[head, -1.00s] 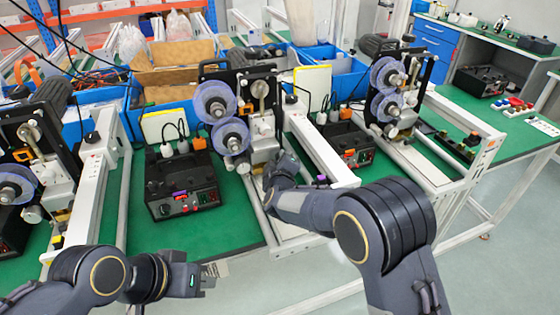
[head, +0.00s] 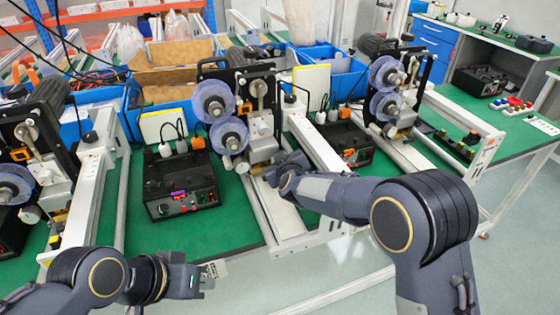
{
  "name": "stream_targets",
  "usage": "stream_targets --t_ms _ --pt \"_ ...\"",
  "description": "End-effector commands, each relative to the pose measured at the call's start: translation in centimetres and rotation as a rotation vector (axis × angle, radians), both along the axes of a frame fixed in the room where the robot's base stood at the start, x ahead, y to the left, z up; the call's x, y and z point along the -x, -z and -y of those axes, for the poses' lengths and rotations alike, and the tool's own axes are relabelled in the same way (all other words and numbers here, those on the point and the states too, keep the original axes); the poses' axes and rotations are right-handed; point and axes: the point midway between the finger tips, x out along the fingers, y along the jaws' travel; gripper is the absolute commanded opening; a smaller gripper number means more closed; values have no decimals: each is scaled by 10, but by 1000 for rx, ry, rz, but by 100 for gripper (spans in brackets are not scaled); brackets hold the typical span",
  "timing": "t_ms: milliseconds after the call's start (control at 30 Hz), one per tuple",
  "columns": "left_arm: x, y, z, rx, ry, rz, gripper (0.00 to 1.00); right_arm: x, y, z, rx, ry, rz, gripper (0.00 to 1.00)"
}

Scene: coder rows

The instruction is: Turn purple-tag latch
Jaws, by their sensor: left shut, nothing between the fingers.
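A small purple tag (head: 177,195) shows on the front panel of the black box (head: 180,173) on the green bench. A separate latch cannot be made out at this size. My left gripper (head: 208,283) is shut and empty, low in the head view, in front of the bench and apart from the box. My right gripper (head: 277,168) is beside the metal block under the rollers, right of the black box. Its fingers are too small and dark to tell whether they are open, or whether they touch anything.
Purple-rimmed rollers (head: 214,102) stand on a frame behind the box. A white rail (head: 316,143) runs along the bench to the right, with another black box (head: 346,140) beyond it. Green bench top (head: 235,220) is bare right of the box.

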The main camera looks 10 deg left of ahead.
Motion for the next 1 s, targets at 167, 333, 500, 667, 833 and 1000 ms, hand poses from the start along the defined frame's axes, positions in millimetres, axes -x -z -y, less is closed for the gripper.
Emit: stream_targets --t_ms 167,333,500,667,833,1000 --pt "0 2 0 0 0 0 0 0 1 1 -23 1 -16 0" --pt "0 2 0 0 0 0 0 0 0 1 -26 1 -19 0" --pt "0 2 0 0 0 0 0 0 0 1 -25 0 -18 0" --pt "0 2 0 0 0 0 0 0 0 1 -25 0 -18 37" --pt "0 2 0 0 0 0 0 0 0 0 -25 0 -18 43" --pt "0 1 0 0 0 0 0 0 -1 0 -25 0 -17 43"
